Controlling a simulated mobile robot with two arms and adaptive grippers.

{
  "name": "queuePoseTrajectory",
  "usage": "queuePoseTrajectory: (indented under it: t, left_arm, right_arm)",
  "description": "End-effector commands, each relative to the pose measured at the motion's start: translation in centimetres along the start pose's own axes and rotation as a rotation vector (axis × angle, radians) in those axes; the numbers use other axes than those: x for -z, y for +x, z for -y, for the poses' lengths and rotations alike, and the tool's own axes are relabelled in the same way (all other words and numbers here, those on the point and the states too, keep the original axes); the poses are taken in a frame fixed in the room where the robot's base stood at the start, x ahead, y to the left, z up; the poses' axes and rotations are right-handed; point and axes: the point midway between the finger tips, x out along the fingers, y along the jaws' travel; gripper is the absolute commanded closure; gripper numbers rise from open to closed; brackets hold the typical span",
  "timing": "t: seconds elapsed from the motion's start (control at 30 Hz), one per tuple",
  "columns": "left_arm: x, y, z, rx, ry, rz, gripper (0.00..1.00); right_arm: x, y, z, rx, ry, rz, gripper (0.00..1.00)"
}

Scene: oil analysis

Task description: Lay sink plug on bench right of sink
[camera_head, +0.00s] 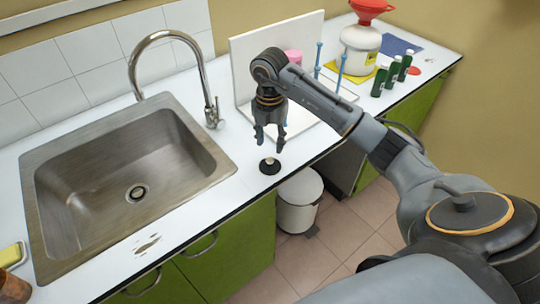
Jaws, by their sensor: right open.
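The sink plug (269,166) is a small dark disc with a pale knob on top. It lies flat on the white bench top (236,190), just right of the steel sink (130,150) and close to the bench's front edge. My right gripper (269,147) points down just above the plug, with its fingers apart and nothing between them. The plug looks clear of the fingers. The sink's drain hole (136,193) shows uncovered at the bottom of the basin. My left gripper is not in view.
A curved tap (170,36) stands behind the sink. A white upright panel (247,50) stands behind my right gripper. Blue-topped rods, green bottles (393,70) and a white jug (361,47) with a red funnel stand further right. A bin (299,200) stands below.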

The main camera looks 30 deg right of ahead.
Motion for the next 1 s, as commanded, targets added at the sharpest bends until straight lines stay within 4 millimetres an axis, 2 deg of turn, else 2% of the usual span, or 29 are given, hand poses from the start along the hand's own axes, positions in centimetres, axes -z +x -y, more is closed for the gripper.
queuePoseTrajectory:
  t: [0.1, 0.3, 0.9, 1.0]
  left_arm:
    - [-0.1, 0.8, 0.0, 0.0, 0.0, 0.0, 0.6]
    - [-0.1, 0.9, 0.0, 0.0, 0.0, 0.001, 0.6]
    - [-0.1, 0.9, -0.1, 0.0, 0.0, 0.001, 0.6]
    - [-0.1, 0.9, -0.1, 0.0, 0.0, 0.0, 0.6]
  right_arm:
    - [-0.1, -2.1, -0.1, -0.003, 0.0, 0.002, 0.56]
    - [-0.1, -4.3, 0.0, -0.001, 0.001, 0.001, 0.56]
    - [0.1, -4.6, 0.0, -0.001, -0.001, -0.002, 0.56]
    - [1.1, -4.0, -0.8, -0.033, -0.037, -0.032, 0.56]
